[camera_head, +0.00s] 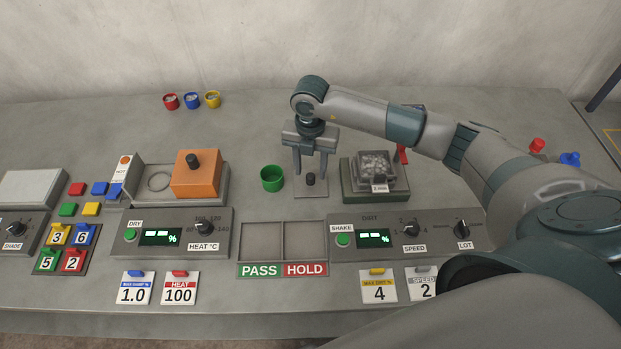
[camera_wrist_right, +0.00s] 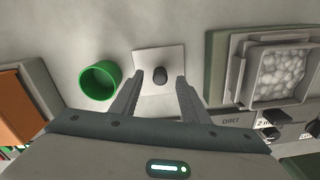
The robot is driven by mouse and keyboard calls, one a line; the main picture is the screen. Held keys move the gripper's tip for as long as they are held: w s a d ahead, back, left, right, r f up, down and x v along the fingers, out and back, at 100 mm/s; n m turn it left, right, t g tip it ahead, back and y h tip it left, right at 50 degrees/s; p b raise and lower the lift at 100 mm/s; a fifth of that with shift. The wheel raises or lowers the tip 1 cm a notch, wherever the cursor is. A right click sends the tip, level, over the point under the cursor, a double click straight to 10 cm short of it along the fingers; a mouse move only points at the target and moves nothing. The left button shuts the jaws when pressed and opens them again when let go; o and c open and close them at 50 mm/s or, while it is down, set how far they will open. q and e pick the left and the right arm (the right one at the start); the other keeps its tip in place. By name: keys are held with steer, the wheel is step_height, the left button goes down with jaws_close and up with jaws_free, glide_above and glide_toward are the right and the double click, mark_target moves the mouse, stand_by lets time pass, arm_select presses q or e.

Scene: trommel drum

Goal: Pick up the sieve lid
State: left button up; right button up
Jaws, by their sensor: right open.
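The sieve lid (camera_head: 318,190) looks like a flat, light grey square plate with a dark knob, lying on the table. In the right wrist view the lid (camera_wrist_right: 149,60) shows beyond my fingertips, with its knob roughly in line with the gap between them. My right gripper (camera_head: 311,172) is open and empty above the lid, its fingers pointing down. It also shows in the right wrist view (camera_wrist_right: 159,80). I cannot tell the exact height between fingertips and knob. My left gripper is out of view.
A green cup (camera_head: 272,178) stands just left of the lid. The shaker with a tray of pale lumps (camera_head: 374,168) is close on the right. An orange block (camera_head: 196,174) sits farther left. The PASS/HOLD tray (camera_head: 284,241) lies in front.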

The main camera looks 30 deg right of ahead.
steer(key=shift+f, duration=0.95)
jaws_close()
steer(key=shift+r, duration=0.2)
